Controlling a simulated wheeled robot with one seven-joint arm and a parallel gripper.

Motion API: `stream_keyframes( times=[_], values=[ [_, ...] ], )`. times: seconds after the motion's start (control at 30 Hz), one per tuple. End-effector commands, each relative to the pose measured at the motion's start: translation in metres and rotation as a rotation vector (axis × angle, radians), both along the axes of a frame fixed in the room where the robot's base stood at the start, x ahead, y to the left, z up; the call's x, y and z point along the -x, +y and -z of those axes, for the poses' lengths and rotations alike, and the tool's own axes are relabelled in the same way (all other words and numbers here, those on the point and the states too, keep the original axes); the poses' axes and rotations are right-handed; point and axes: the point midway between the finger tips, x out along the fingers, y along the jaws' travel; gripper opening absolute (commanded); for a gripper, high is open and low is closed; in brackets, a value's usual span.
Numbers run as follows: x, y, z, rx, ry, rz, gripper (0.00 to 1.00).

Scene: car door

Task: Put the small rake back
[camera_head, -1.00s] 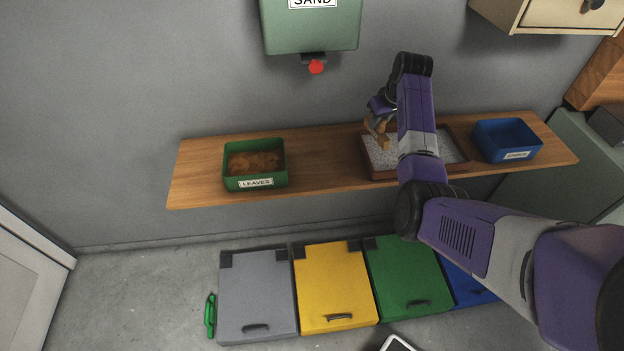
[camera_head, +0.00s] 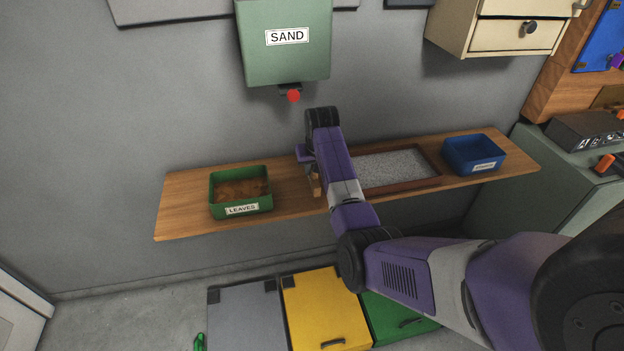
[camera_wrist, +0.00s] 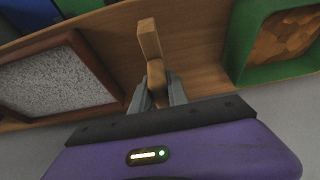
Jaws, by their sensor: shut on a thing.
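My gripper (camera_wrist: 156,82) is shut on a wooden tool, which I take to be the small rake (camera_wrist: 150,40). In the wrist view its pale square-ended wooden part points away from the fingers, over the bare shelf. In the head view the gripper (camera_head: 311,174) is at the shelf, left of the tray, partly hidden by my arm. A bit of the wood (camera_head: 316,188) shows below it. I cannot tell whether the rake touches the shelf. The wood-framed tray (camera_head: 404,186) holds grey-white grains, smooth as far as visible.
The wooden shelf (camera_head: 185,209) also bears a green LEAVES bin (camera_head: 219,198) at left and a blue bin (camera_head: 458,156) at right. A green SAND dispenser (camera_head: 285,60) hangs above. Grey, yellow and green lidded boxes stand below. Bare shelf lies between the LEAVES bin and the tray.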

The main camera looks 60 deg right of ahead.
Motion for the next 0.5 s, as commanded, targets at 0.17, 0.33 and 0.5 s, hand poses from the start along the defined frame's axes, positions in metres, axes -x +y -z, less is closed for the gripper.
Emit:
stream_keyframes(
  times=[0.17, 0.33, 0.5],
  values=[
    [0.001, 0.001, 0.019, -0.002, 0.001, 0.0, 0.0],
    [0.0, 0.0, 0.038, 0.0, 0.0, 0.0, 0.0],
    [0.0, 0.0, 0.041, 0.002, -0.001, 0.0, 0.0]
  ],
)
